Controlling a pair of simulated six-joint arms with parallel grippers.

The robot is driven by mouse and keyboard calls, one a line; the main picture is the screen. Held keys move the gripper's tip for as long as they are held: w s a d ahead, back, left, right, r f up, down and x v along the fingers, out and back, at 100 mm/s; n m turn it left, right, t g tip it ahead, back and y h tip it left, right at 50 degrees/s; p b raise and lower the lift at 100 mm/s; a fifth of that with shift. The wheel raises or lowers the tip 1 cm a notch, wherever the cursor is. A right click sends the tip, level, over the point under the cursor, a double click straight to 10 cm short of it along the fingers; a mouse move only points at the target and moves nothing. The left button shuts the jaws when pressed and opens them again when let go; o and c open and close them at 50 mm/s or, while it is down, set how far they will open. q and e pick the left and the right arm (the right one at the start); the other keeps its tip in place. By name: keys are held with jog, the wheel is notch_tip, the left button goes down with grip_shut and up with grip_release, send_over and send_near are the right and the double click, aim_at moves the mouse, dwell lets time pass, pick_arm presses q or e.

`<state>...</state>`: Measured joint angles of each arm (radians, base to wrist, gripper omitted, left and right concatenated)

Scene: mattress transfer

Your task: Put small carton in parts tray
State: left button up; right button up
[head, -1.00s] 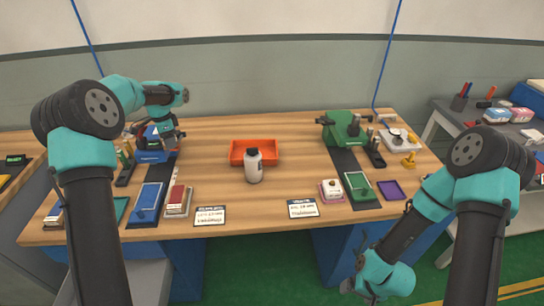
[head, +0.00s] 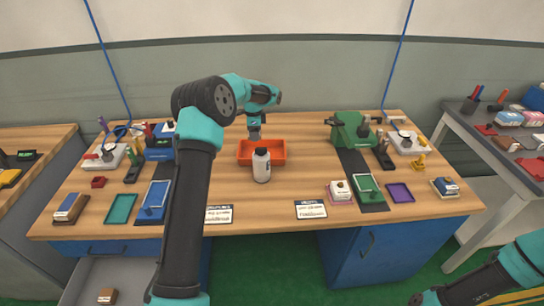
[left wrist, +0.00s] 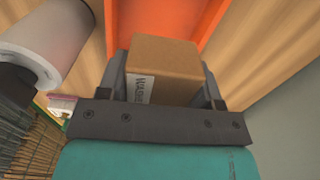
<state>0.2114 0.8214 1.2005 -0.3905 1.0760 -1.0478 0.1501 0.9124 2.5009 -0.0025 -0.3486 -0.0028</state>
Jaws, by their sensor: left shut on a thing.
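The small carton (left wrist: 165,58) is a brown box with a white label, held between the fingers of my left gripper in the left wrist view. In the head view my left gripper (head: 254,135) points down at the back edge of the orange parts tray (head: 279,158); I cannot make out the carton there. The tray also shows as orange beyond the carton in the left wrist view (left wrist: 198,14). The carton's height above the tray is not clear. My right arm shows at the lower right of the head view, its gripper out of frame.
A white bottle with a dark cap (head: 261,168) stands just in front of the tray, and close beside the gripper in the left wrist view (left wrist: 45,40). A green vise (head: 352,130) stands to the right. An open drawer (head: 140,275) is at the lower left.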

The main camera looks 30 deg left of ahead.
aim_at(255, 144)
pick_arm(q)
jog(key=shift+f, duration=3.15)
jog(key=shift+f, duration=1.85)
jog(key=shift+f, duration=0.1)
jog(key=o, duration=1)
notch_tip(255, 144, up, 12)
jog(key=shift+r, duration=0.1)
